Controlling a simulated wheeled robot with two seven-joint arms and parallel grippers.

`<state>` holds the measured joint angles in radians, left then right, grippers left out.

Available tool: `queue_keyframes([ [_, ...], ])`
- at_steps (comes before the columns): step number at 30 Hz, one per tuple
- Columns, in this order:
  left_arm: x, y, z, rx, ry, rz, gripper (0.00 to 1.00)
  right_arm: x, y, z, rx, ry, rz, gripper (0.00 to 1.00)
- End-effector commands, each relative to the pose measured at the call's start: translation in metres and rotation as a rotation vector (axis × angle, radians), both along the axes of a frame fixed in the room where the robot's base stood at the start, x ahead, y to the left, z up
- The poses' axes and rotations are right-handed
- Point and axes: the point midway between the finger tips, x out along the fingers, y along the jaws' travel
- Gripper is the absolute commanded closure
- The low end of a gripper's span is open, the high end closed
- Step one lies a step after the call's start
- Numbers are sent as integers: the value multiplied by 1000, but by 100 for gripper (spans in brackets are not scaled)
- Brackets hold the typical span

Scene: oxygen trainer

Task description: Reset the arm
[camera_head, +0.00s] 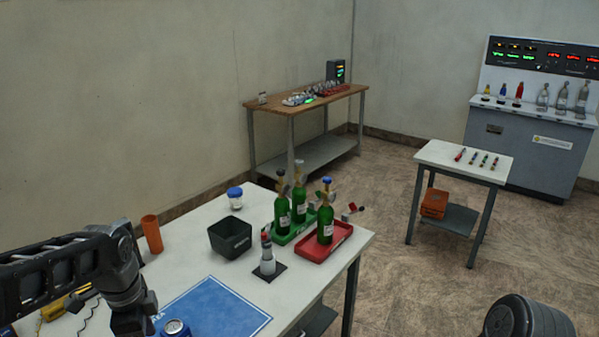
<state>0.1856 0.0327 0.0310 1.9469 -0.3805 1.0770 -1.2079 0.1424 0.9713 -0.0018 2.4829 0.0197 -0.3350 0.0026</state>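My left arm (60,272) comes in from the left over the near white table (185,258). Its wrist (125,280) bends down and runs to the bottom edge of the picture. The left gripper's fingers do not show, so I cannot see whether they hold anything. A blue-topped item (175,328) stands just right of the wrist, cut by the bottom edge.
The near table holds a blue mat (215,312), black bin (230,238), orange cylinder (152,233), blue-lidded jar (235,198), grey-based fitting (267,262), and green bottles on green (290,232) and red (325,246) trays. A small table (465,157) and console (530,130) stand right.

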Motion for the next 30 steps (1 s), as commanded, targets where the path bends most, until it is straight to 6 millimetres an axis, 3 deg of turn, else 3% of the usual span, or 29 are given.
queue_keyframes([
  [8, 40, -16, -8, -82, -172, 242, 52, 1, 1, 0, 1, -4, 3, 64],
  [11, 56, -31, -24, -144, -227, 359, 52, 1, 1, -1, 2, -6, 4, 64],
  [14, 70, -51, -52, -225, -262, 492, 52, 2, 2, -5, 5, -10, 5, 64],
  [17, 78, -80, -98, -327, -271, 656, 52, 3, 3, -13, 7, -14, 7, 64],
  [20, 74, -115, -161, -433, -242, 852, 52, 4, 4, -25, 10, -20, 9, 64],
  [22, 59, -141, -212, -496, -198, 1000, 52, 5, 5, -35, 13, -24, 10, 64],
  [26, 10, -182, -300, -546, -89, 1232, 52, 7, 7, -53, 18, -32, 11, 64],
  [30, -61, -215, -373, -507, 44, 1357, 52, 8, 8, -70, 24, -37, 12, 64],
])
